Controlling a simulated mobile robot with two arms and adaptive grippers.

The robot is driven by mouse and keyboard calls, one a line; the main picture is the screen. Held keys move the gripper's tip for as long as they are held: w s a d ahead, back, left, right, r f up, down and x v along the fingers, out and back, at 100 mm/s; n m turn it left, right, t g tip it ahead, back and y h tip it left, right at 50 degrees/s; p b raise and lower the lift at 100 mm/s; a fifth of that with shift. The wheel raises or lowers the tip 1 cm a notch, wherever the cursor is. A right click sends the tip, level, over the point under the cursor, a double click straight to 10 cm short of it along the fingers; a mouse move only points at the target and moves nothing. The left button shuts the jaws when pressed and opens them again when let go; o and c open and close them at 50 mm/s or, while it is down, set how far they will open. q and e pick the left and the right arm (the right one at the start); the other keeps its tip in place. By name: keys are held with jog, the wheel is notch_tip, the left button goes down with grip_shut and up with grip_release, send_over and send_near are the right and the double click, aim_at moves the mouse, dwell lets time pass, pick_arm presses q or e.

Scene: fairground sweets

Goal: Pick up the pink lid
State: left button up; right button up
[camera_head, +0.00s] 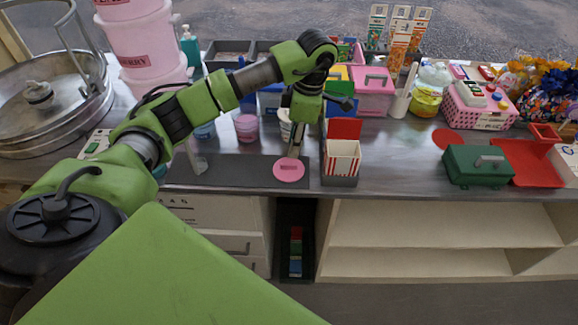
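A flat, round pink lid (289,170) lies on the dark mat near the counter's front edge, with a small darker mark in its middle. My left arm reaches in from the left and bends down over the counter. My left gripper (296,145) points down just above and behind the lid's far edge. Its fingers are thin and small here, so their opening and any contact with the lid are unclear. My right gripper is out of view.
A red-and-white striped box (342,158) stands close to the right of the lid. A pink tub (246,127) and a pale cup (285,126) stand behind. A green box (478,166) and red tray (530,165) are at right. Bare mat (235,172) lies left of the lid.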

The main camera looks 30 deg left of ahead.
aim_at(289, 164)
pick_arm(q)
jog(key=shift+w+a+f, duration=0.1)
jog(key=shift+f, duration=0.55)
jog(key=shift+w+a+f, duration=0.1)
jog(key=shift+f, duration=0.5)
jog(key=shift+s+a+f+p, duration=0.1)
jog(key=shift+s+f+p, duration=0.05)
jog(key=shift+f+p, duration=0.3)
jog(key=shift+s+a+f+p, duration=0.1)
jog(key=shift+s+f+p, duration=0.05)
jog(key=shift+f+p, duration=0.3)
notch_tip(289, 164, down, 3)
jog(key=shift+s+a+r+p, duration=0.1)
jog(key=shift+a+r+p, duration=0.1)
jog(key=shift+p, duration=0.25)
jog(key=shift+f, duration=0.5)
jog(key=c, duration=0.7)
grip_shut()
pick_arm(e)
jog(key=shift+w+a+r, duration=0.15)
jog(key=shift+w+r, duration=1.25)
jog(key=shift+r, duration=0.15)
